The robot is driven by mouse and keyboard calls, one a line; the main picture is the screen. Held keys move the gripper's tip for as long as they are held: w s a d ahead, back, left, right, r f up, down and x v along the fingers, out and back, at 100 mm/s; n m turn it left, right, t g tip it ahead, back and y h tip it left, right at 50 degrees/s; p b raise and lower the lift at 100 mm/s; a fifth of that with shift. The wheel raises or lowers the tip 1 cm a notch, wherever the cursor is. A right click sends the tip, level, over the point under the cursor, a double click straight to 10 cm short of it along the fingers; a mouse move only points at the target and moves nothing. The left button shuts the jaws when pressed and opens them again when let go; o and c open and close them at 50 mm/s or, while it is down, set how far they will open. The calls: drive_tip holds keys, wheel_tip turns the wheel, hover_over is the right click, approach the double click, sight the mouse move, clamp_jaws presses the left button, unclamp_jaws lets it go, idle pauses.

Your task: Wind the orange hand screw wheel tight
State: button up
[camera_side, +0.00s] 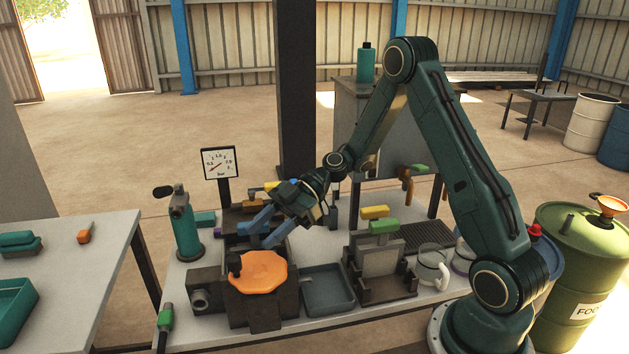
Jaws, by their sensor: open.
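The orange hand screw wheel (257,272) lies flat on top of a dark press block (258,309) at the front of the work table. A dark upright knob (235,264) stands at the wheel's left edge. My gripper (254,236) is open, with its blue fingers pointing down and left, above and just behind the wheel. No object shows between the fingers. I cannot tell from this view how far above the wheel the fingertips are. The arm hides part of the fixtures behind the wheel.
A gauge (220,163) stands behind the press, and a teal pump bottle (185,228) stands to its left. A grey tray (328,289) sits right of the wheel. Farther right are a green-handled fixture (381,260) and a glass jug (433,267).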

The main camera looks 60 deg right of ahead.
sight(234, 257)
drive_tip(key=x, duration=0.8)
drive_tip(key=shift+a, duration=0.25)
drive_tip(key=c, duration=1)
